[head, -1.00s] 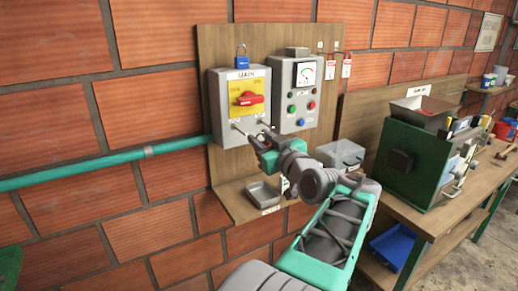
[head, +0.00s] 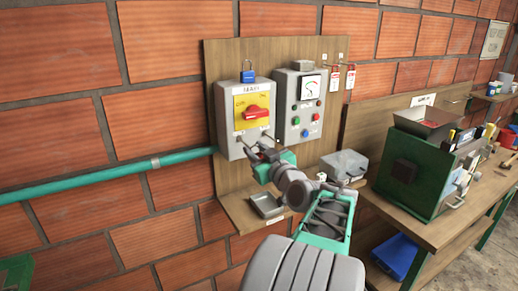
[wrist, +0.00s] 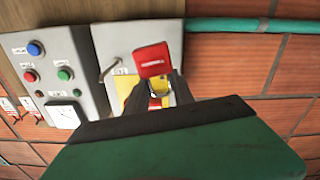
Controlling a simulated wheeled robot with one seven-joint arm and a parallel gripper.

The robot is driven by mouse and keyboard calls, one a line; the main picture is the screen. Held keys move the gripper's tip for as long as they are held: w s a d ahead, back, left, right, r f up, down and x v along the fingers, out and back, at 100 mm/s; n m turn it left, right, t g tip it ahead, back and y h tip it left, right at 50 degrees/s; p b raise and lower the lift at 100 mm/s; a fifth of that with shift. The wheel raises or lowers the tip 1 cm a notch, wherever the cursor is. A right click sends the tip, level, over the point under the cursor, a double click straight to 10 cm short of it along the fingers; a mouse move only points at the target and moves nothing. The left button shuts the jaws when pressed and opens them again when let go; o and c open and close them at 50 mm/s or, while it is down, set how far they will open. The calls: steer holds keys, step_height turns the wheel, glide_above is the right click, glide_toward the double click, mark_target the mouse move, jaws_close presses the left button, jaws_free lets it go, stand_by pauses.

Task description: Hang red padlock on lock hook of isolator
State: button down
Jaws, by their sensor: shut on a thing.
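The isolator (head: 231,132) is a grey box on a wooden board, with a yellow plate (head: 242,104) and a red rotary handle (head: 257,112). In the wrist view, which is upside down, the red padlock (wrist: 153,60) shows with pale lettering on its body. My gripper (wrist: 158,92) is shut on it near the shackle, which is partly hidden by the fingers. The thin grey lock hook (wrist: 110,66) stands out from the box beside the padlock, apart from it. In the head view my gripper (head: 258,147) is just in front of the box's lower part; the padlock cannot be made out there.
A shelf with a grey tray (head: 267,206) lies below. A green pipe (head: 110,175) enters from the left.

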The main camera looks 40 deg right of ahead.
steer(key=shift+p+x, duration=1.05)
steer(key=shift+x, duration=0.2)
steer(key=shift+w+d+f+b, duration=0.1)
steer(key=shift+w+f+b, duration=0.4)
steer(key=shift+b, duration=0.3)
steer(key=shift+w+d+f+b, duration=0.1)
steer(key=shift+w+f+b, duration=0.1)
steer(key=shift+b, duration=0.5)
steer(key=shift+r, duration=0.1)
steer(key=c, duration=1)
jaws_free()
